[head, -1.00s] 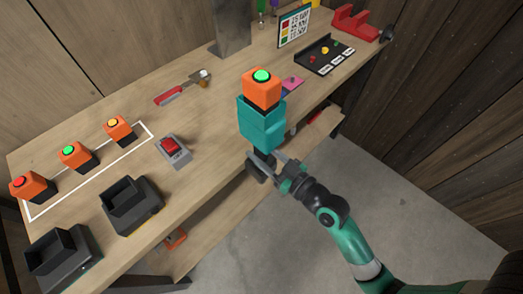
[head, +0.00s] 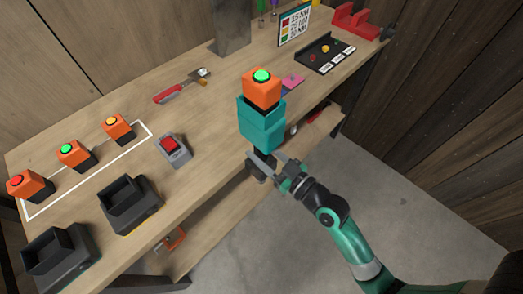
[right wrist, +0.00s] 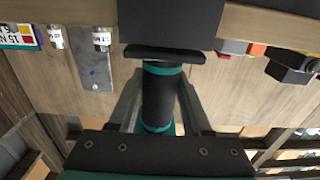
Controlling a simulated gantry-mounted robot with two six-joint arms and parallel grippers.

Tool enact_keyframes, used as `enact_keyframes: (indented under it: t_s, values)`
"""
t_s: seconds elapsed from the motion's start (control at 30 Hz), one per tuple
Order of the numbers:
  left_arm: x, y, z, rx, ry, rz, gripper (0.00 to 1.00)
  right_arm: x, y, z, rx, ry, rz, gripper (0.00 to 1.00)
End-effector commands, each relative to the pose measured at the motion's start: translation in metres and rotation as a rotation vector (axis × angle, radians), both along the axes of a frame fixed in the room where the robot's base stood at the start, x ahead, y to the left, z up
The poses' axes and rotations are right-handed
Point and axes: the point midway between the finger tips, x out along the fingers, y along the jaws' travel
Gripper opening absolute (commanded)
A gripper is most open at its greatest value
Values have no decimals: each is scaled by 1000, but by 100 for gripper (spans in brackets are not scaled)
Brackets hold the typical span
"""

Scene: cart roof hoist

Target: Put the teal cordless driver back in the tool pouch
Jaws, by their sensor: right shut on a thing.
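The teal driver (head: 262,124) is in the head view, above the bench's front edge. An orange block with a green light (head: 262,90) sits on top of it. My right gripper (head: 263,168) is shut on the driver's dark handle below the teal body. In the right wrist view the fingers stand on both sides of the black handle (right wrist: 160,100), which has teal bands. Two black open-topped boxes (head: 128,205) (head: 58,258) stand at the bench's front left; I cannot tell whether either is the tool pouch. My left gripper is not in view.
The wooden bench (head: 205,130) carries several orange blocks with coloured lights (head: 72,153) by a white outline, a grey box with a red button (head: 172,149), a red-handled tool (head: 180,87) and a black tray (head: 326,53). A lower shelf (head: 220,215) shows below. Floor at right is clear.

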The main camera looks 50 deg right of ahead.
Motion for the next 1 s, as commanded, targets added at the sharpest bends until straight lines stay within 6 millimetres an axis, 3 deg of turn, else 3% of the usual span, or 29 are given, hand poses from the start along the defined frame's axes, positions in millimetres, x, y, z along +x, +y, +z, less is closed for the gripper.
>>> enact_keyframes:
  t_s: [0.47,0.5,0.63,0.67,1.0]
  values:
    - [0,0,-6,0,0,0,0,0,0,-4,0,-7,-1,0]
    - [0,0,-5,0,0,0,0,0,0,-3,0,-7,-1,56]
    - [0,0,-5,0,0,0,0,0,0,-4,0,-4,-1,79]
    - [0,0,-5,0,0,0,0,0,0,-4,0,-4,-1,84]
    - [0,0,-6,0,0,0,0,-4,0,-8,0,6,0,84]
